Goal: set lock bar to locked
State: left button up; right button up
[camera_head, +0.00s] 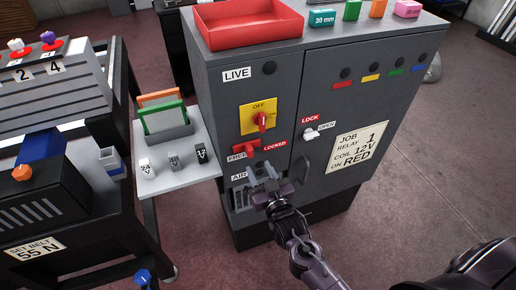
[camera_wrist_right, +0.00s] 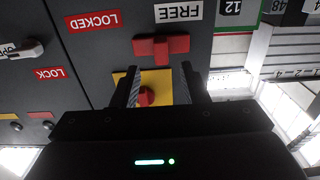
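The red lock bar (camera_head: 248,147) is on the front of the grey cabinet, between the FREE label (camera_head: 237,157) and the LOCKED label (camera_head: 275,145), closer to FREE. In the right wrist view, which is upside down, the lock bar (camera_wrist_right: 161,46) sits beside the FREE label (camera_wrist_right: 178,12), with LOCKED (camera_wrist_right: 93,22) to its left. My right gripper (camera_head: 268,178) is in front of the cabinet below the bar. Its two fingers (camera_wrist_right: 159,80) are apart with nothing gripped; the bar shows beyond their tips. My left gripper is not in view.
A yellow plate with a red rotary switch (camera_head: 262,122) marked OFF is above the bar. A white latch lever (camera_head: 312,133) is on the door at right, near LOCK and OPEN. A side shelf (camera_head: 180,178) with small blocks juts out at left.

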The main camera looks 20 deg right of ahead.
aim_at(252, 155)
jog(key=w+p, duration=0.1)
jog(key=w, duration=0.5)
jog(key=shift+w+a, duration=0.1)
jog(key=shift+a, duration=0.1)
jog(key=shift+w, duration=0.5)
grip_shut()
